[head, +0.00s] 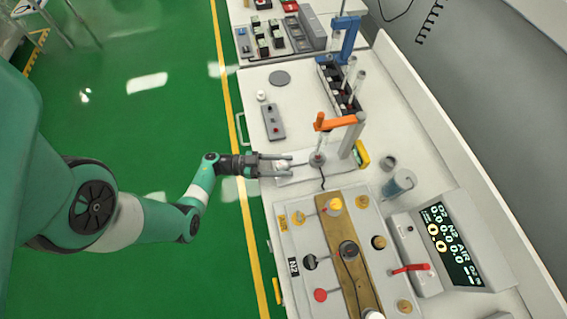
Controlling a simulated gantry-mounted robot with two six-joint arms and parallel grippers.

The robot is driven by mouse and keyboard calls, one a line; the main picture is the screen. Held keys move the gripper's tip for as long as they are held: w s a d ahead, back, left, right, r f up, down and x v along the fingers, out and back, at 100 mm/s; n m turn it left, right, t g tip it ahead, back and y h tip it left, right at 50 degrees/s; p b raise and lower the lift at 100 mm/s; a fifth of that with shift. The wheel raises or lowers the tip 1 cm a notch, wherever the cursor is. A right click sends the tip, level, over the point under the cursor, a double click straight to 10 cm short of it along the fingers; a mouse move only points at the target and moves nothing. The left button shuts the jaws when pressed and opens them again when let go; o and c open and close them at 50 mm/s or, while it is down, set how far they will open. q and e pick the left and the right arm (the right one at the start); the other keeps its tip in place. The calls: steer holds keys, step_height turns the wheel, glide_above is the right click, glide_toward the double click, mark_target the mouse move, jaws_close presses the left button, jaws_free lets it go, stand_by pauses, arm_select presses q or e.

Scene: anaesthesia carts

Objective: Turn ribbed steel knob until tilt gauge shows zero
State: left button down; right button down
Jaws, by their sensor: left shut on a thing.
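My left gripper (289,165) reaches in from the left, with its two fingers on either side of a small pale knob (281,165), which I take for the ribbed steel knob. It is shut on this knob, at the left end of a flat light base plate (297,175). The ribs are too small to make out. A stand with an orange arm (334,122) rises at the right end of the plate. A small round piece with a dark red centre (317,159) sits on the plate; I cannot tell whether it is the tilt gauge, and no reading is legible. My right gripper is not in view.
A panel with several coloured knobs (297,243) and a display unit (450,240) with a red lever stand in front. A grey cup (398,184) is to the right. A vial rack (338,88) and a grey box (273,122) lie behind. The white top near the grey disc (280,78) is clear.

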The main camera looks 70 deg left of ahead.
arm_select(q)
steer(key=shift+r+m+g+h+b, duration=0.1)
steer(key=shift+m+g+h+b, duration=0.55)
steer(key=shift+m+h, duration=0.7)
steer(key=shift+h, duration=0.35)
steer(key=shift+r, duration=0.1)
steer(key=shift+c, duration=1.3)
jaws_free()
steer(key=shift+s, duration=0.1)
steer(key=v, duration=1.1)
steer(key=shift+s+a, duration=0.15)
